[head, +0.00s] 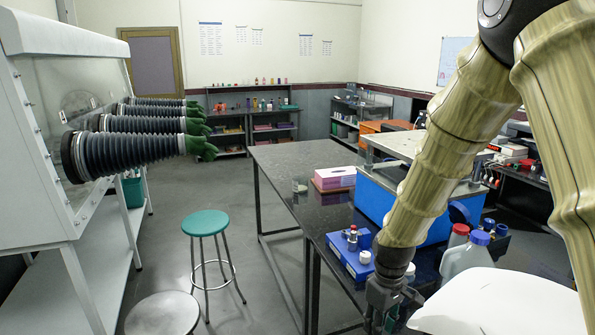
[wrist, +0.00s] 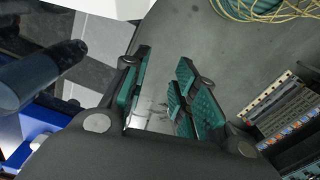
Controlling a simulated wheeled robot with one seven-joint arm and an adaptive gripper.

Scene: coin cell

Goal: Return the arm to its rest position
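My arm (head: 445,150), in a wood-like covering, comes down from the top right of the head view. My gripper (head: 382,305) points down at the bottom of that view, beside the dark bench (head: 300,165), and its fingertips are cut off or hard to make out. In the wrist view my gripper (wrist: 168,95) has its teal-padded fingers apart. Nothing is held between them; grey floor shows in the gap.
Bottles (head: 468,252) and a blue tray (head: 350,258) are close to my gripper. A large blue box (head: 390,198) and a pink box (head: 334,178) stand on the bench. A green stool (head: 205,223) and glovebox (head: 65,140) are left. Cables (wrist: 262,10) lie on the floor.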

